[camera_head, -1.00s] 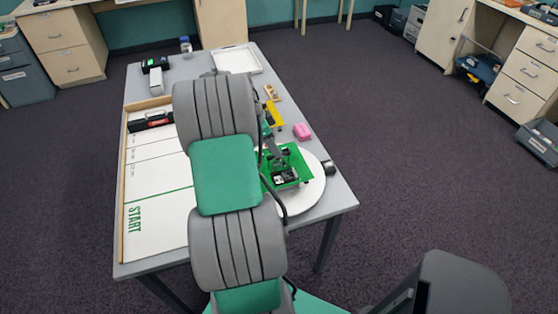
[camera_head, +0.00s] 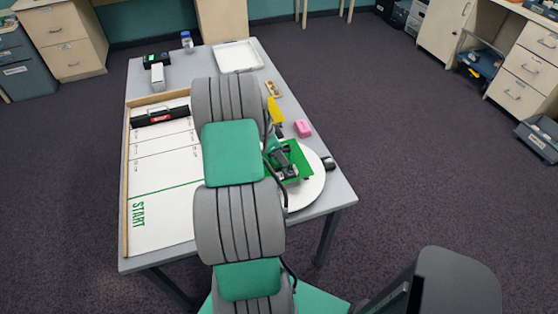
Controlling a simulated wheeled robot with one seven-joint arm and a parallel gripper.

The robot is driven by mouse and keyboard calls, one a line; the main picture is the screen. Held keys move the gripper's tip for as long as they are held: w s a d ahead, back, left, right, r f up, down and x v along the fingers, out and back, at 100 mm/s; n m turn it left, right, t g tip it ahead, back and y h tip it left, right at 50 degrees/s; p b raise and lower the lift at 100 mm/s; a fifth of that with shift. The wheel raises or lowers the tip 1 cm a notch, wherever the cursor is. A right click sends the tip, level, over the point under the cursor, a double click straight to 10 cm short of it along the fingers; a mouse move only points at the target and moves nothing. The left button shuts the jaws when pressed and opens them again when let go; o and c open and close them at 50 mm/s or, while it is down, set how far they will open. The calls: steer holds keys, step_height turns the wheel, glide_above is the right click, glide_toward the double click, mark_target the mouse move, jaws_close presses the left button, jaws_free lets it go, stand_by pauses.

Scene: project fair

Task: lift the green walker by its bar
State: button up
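A green square piece (camera_head: 300,160) lies on a white round disc (camera_head: 311,190) at the right side of the table. I cannot make out a separate walker or its bar; my arm hides much of this spot. My gripper (camera_head: 287,172) is over the green square piece, pointing down. Its fingertips are too small and covered to show whether they are open or shut, or whether they touch anything.
The table (camera_head: 335,190) also holds a white track board marked START (camera_head: 160,175), a black case (camera_head: 160,115), a pink block (camera_head: 302,128), a yellow piece (camera_head: 275,111) and a white tray (camera_head: 238,57). A small dark object (camera_head: 328,163) sits by the disc's right edge.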

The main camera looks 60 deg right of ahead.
jaws_close()
steer(key=shift+r, duration=0.1)
steer(key=shift+w+r, duration=0.1)
